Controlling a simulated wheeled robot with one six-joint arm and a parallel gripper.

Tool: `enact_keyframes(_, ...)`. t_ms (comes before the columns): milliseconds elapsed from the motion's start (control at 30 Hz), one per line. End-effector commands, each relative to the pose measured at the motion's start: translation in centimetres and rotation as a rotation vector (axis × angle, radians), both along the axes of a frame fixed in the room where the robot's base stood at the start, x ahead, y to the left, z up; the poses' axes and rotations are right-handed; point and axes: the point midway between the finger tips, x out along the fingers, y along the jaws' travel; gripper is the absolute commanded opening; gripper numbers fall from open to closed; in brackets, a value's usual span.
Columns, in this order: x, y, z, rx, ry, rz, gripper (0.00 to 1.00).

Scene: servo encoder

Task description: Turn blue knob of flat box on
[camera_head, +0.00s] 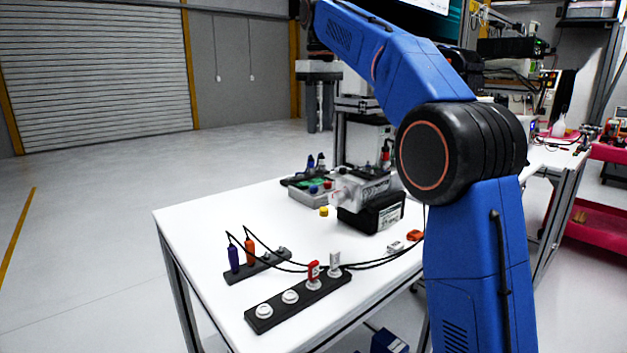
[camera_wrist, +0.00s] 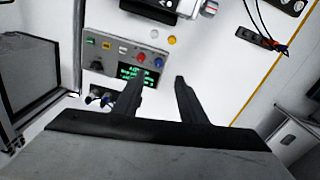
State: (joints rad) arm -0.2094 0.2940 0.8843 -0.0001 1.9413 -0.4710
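The flat box (camera_head: 305,197) is a low grey box on the white table, toward the back in the head view. Its blue knob (camera_head: 313,189) sits on top, near a red knob (camera_head: 328,185). In the wrist view the box (camera_wrist: 113,60) shows at upper left, with the blue knob (camera_wrist: 158,62) at its right end next to the red knob. Which way the blue knob is turned is too small to tell. My gripper (camera_head: 320,129) points down, apart from the box. In the wrist view its two dark fingers (camera_wrist: 158,79) are apart and empty, with the blue knob just beyond the gap between their tips.
A small yellow piece (camera_head: 324,211) is right beside the box. A black device with a white label (camera_head: 382,214) stands to its right. Black power strips (camera_head: 299,299) with plugs and cables lie at the front. The table's left part is clear.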

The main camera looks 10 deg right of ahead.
Motion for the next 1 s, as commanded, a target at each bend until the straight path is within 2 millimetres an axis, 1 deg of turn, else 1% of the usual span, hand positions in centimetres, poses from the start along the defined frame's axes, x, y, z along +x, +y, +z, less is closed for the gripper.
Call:
enact_keyframes(33,0.6,0.4,0.0,-0.001,0.006,0.012,0.38)
enact_keyframes(167,1.4,1.0,0.1,-0.004,0.017,0.032,0.38)
enact_keyframes(333,1.7,1.2,-0.1,-0.005,0.022,0.04,0.38)
enact_keyframes(467,1.7,1.2,-1.0,-0.005,0.022,0.04,0.38)
enact_keyframes(567,1.6,1.2,-2.1,-0.006,0.023,0.04,0.38)
enact_keyframes(767,1.5,1.1,-5.0,-0.005,0.023,0.039,0.38)
enact_keyframes(1000,1.5,1.1,-9.1,-0.005,0.023,0.039,0.38)
